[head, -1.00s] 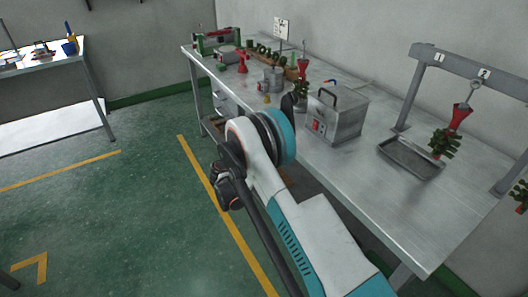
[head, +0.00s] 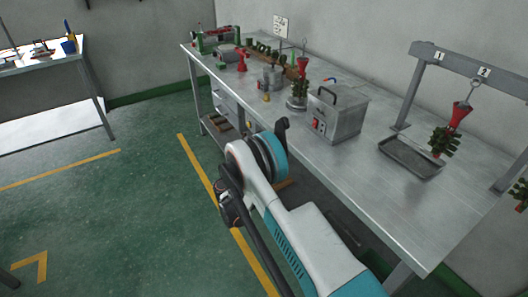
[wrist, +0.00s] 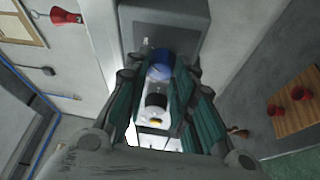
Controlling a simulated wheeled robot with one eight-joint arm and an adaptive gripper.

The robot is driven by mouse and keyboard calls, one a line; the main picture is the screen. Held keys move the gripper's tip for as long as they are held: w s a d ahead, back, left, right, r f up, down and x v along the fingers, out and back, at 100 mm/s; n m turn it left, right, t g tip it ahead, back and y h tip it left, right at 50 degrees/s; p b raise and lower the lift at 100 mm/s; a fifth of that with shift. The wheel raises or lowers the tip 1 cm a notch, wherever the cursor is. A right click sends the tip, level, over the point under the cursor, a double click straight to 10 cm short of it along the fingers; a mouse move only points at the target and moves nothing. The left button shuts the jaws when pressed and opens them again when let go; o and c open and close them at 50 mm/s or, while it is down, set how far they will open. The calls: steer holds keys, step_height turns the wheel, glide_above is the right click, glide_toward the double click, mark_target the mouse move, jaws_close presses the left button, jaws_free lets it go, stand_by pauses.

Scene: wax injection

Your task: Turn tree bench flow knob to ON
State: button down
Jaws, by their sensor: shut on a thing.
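The tree bench is the long metal bench (head: 385,195) along the wall in the head view. In the wrist view, a round blue knob-like part (wrist: 160,66) sits between the ends of my gripper's fingers (wrist: 157,78), in front of a grey surface. My gripper is shut on it. A black and white part with a yellow spot (wrist: 155,100) shows between the fingers, nearer the camera. In the head view my gripper (head: 282,124) is small and dark by the bench's front edge, and the knob is hidden. Whether the knob is at ON cannot be read.
A metal box with a handle and red switch (head: 338,115) stands on the bench. Right of it are a shallow tray (head: 410,158) and a frame (head: 470,65) with a hanging red and green tree (head: 445,138). Several small items stand further back.

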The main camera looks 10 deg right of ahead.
steer(key=shift+m, duration=0.5)
steer(key=c, duration=1.4)
jaws_free()
steer(key=shift+o, duration=0.2)
steer(key=v, duration=1.2)
steer(key=shift+f, duration=0.3)
